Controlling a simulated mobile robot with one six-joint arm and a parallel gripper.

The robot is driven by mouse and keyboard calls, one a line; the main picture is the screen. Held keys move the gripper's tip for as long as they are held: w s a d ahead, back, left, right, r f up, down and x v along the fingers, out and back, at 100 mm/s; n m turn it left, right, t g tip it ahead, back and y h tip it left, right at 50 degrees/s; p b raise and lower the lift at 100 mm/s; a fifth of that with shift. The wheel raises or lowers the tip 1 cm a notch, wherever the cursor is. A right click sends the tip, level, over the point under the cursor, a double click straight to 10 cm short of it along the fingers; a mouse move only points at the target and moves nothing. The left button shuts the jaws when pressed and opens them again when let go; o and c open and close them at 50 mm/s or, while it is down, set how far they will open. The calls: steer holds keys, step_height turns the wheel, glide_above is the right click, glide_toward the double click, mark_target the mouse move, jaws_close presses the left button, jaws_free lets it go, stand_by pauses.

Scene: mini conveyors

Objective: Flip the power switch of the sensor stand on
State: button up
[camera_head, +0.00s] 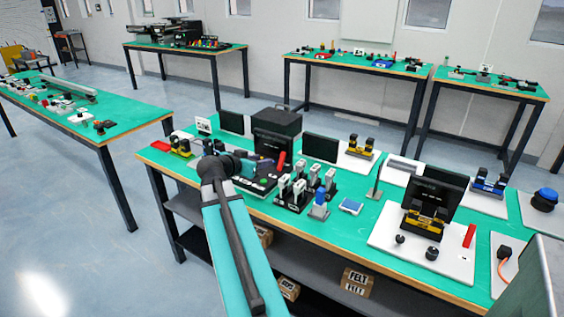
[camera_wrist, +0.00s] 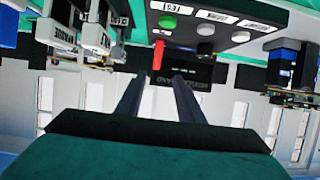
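A control panel with a black front (camera_head: 252,184) and a dark screen box behind it (camera_head: 272,145) stands on the nearest table. A red lever (camera_head: 281,160) stands up at its right side. The wrist view shows a red lever (camera_wrist: 158,55) just beyond my fingertips, roughly in line with the gap between them. A dark plate (camera_wrist: 190,70) behind it carries lettering too blurred to read surely. My gripper (camera_wrist: 160,77) is open, its two dark fingers apart with nothing between them. In the head view my gripper (camera_head: 259,165) is low over the panel, partly hidden by my wrist.
The wrist view shows a green button (camera_wrist: 168,22) and grey buttons (camera_wrist: 206,29) beside the lever. A white board with a black screen device (camera_head: 437,186) and another red lever (camera_head: 469,236) lies further right.

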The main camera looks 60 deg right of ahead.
mark_target(282, 157)
steer(key=shift+s+d, duration=0.2)
steer(key=shift+s, duration=0.05)
steer(key=shift+d, duration=0.1)
steer(key=shift+d+f, duration=0.15)
steer(key=shift+d, duration=0.35)
steer(key=p+x, duration=0.2)
steer(key=x, duration=1)
steer(key=shift+s+d+f, duration=0.1)
steer(key=shift+d, duration=0.25)
jaws_close()
